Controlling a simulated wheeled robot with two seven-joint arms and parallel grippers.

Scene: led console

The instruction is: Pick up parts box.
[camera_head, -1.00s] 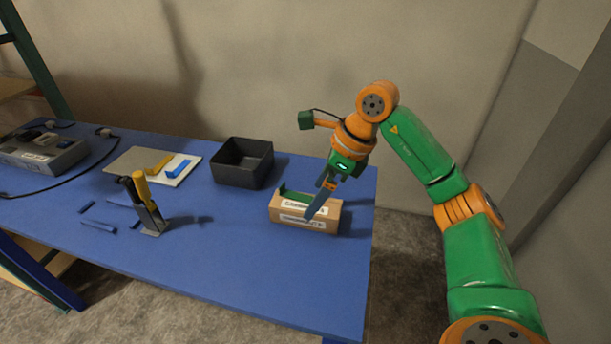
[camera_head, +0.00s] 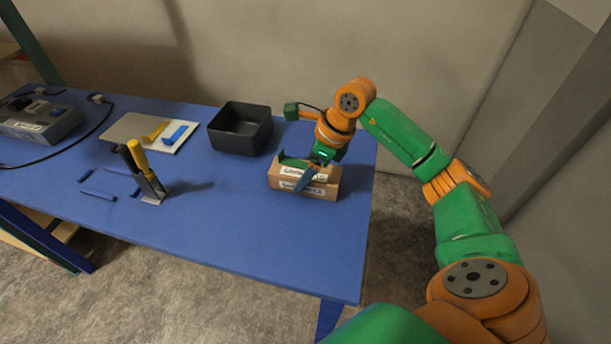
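The parts box is a small brown cardboard box (camera_head: 328,187) with white labels on its front, standing on the blue table near its right end. Something green shows inside it at the left. My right gripper (camera_head: 306,177) points down at the box, with one grey finger in front of the labelled front wall. The other finger is mostly hidden by the box and the gripper, so I cannot tell whether the fingers are closed on the wall. My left gripper is out of view.
An empty black bin (camera_head: 239,132) stands left of the box. Farther left are a grey board (camera_head: 128,127) with yellow and blue pieces, a holder (camera_head: 150,188) with upright tools, and a grey console (camera_head: 38,120) with a cable. The table's front middle is clear.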

